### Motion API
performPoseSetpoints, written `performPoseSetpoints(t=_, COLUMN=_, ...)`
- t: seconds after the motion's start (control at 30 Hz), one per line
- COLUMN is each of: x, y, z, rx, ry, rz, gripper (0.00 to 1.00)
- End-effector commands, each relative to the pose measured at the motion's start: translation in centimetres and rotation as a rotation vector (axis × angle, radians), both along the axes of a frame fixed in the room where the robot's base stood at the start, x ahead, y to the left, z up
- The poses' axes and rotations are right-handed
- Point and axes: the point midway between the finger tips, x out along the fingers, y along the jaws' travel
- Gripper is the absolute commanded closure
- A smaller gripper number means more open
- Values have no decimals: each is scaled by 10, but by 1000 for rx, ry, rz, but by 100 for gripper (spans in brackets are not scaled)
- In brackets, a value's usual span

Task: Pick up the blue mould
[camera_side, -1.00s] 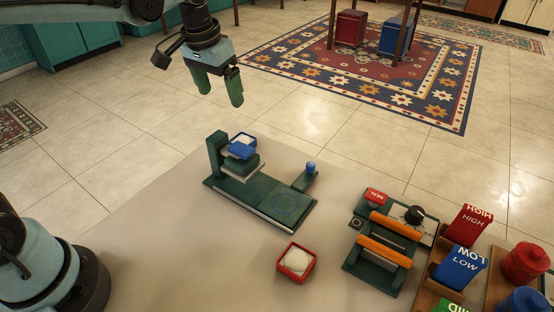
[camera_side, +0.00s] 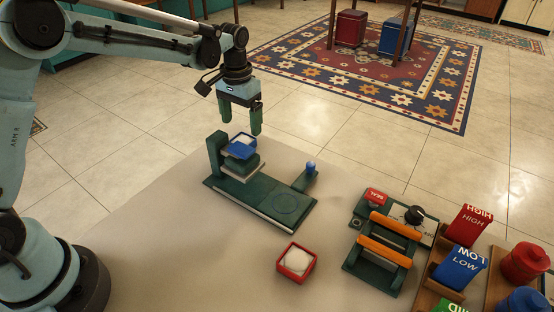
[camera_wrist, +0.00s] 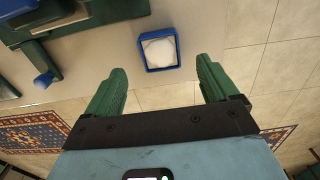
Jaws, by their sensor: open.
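The blue mould (camera_side: 242,146) is a small square tray with white contents.
A red mould (camera_side: 296,262) with white contents lies on the table. A green device with orange bars (camera_side: 385,238) and a SEAL button (camera_side: 376,196) stands to the right. Red HIGH (camera_side: 470,226) and blue LOW (camera_side: 458,265) blocks stand further right. A blue knob (camera_side: 311,168) is on the stand.

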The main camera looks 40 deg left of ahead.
Motion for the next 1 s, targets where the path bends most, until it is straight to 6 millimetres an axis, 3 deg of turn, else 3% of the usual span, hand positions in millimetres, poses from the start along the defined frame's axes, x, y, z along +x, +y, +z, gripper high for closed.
performPoseSetpoints(t=0.17, x=0, y=0, z=-12, rx=0, ry=0, rz=0, gripper=13)
performPoseSetpoints(t=0.5, x=0, y=1, z=-54, rx=1, ry=-2, rz=1, gripper=13)
performPoseSetpoints(t=0.77, x=-1, y=0, z=-56, rx=1, ry=-2, rz=1, gripper=13)
performPoseSetpoints(t=1.0, x=-1, y=0, z=-56, rx=1, ry=-2, rz=1, gripper=46)
